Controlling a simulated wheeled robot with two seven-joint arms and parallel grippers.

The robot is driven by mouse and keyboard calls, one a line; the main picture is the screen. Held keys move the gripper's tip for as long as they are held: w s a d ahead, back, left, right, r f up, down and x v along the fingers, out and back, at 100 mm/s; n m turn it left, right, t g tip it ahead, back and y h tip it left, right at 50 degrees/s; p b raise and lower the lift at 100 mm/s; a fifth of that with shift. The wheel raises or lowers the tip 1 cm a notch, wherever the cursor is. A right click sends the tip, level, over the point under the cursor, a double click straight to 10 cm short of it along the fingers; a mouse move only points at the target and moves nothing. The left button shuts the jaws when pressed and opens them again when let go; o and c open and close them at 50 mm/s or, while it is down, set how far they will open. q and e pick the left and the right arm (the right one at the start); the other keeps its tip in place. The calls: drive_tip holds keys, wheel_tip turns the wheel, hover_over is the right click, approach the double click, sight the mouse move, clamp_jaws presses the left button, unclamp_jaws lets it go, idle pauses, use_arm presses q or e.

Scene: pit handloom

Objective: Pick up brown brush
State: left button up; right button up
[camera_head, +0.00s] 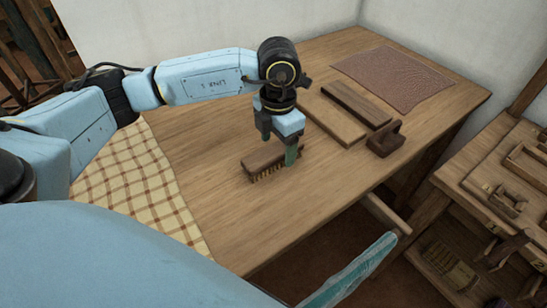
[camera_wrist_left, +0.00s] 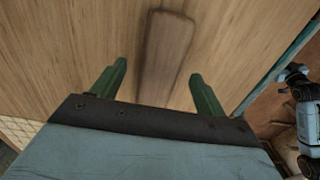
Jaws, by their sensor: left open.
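In the left wrist view the brush (camera_wrist_left: 166,48) appears as a long rounded brown block between and beyond my two green fingers. My left gripper (camera_head: 279,147) is open above the brush, with its near finger covering the right part of it in the head view. The left wrist view shows the open left gripper (camera_wrist_left: 158,72) with a gap on both sides of the brush. Whether a finger touches it I cannot tell. I see no right gripper clearly.
Wooden boards (camera_head: 332,120) and a dark handled block (camera_head: 386,140) lie right of the brush. A reddish-brown mat (camera_head: 392,78) is at the back. A checked cloth (camera_head: 130,185) covers the table's left. The table front (camera_head: 300,210) is clear. A side bench (camera_head: 470,180) stands right.

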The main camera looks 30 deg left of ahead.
sight(278, 149)
use_arm(q)
wheel_tip(278, 149, down, 2)
drive_tip(key=shift+f, duration=0.1)
use_arm(e)
drive_tip(key=shift+w+a+r, duration=0.1)
drive_tip(key=shift+w+r, duration=0.3)
drive_tip(key=shift+r, duration=0.15)
